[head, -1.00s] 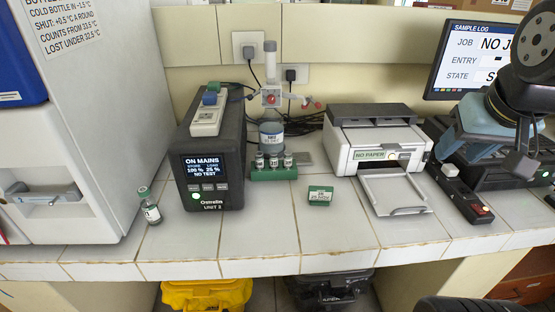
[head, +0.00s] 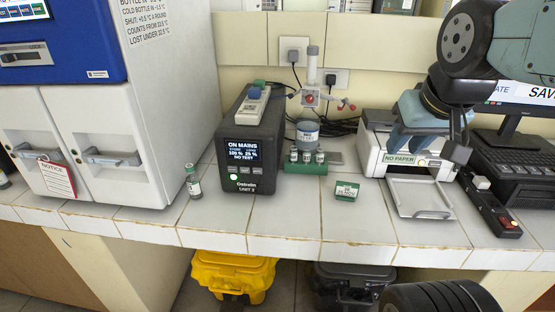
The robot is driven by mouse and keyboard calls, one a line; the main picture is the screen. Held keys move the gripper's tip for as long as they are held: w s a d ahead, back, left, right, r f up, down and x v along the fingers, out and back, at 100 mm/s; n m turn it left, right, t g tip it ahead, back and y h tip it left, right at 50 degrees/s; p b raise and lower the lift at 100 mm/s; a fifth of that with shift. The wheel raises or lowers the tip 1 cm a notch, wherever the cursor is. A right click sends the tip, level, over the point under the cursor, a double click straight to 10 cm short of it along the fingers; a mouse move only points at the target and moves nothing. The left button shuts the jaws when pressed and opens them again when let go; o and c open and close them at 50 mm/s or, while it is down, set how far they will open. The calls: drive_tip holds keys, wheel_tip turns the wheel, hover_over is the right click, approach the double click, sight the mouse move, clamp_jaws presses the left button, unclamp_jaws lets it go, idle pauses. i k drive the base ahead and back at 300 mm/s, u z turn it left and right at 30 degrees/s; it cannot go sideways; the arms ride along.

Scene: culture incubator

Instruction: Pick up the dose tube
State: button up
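A small capped vial (head: 193,182) with a white label and dark liquid stands upright on the tiled bench, left of the black Ostrelin unit. Several small tubes (head: 306,157) stand in a green rack (head: 306,168) right of that unit. I cannot tell from the labels which is the dose tube. My gripper (head: 428,148) hangs at the right, in front of the printer and well away from the vial and the rack. Its fingers look apart, with nothing seen between them.
The Ostrelin unit (head: 250,150) stands between vial and rack. A small green labelled box (head: 346,191) sits on the bench. The printer (head: 374,145) with its tray (head: 420,198) is at right. The white incubator (head: 140,150) bounds the left. Front bench tiles are clear.

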sight(307, 150)
drive_tip(key=u, duration=0.25)
drive_tip(key=i, duration=0.2)
drive_tip(key=u, duration=2.35)
drive_tip(key=k, duration=1.65)
drive_tip(key=z, duration=0.45)
drive_tip(key=i, duration=1.05)
drive_tip(key=u, duration=0.05)
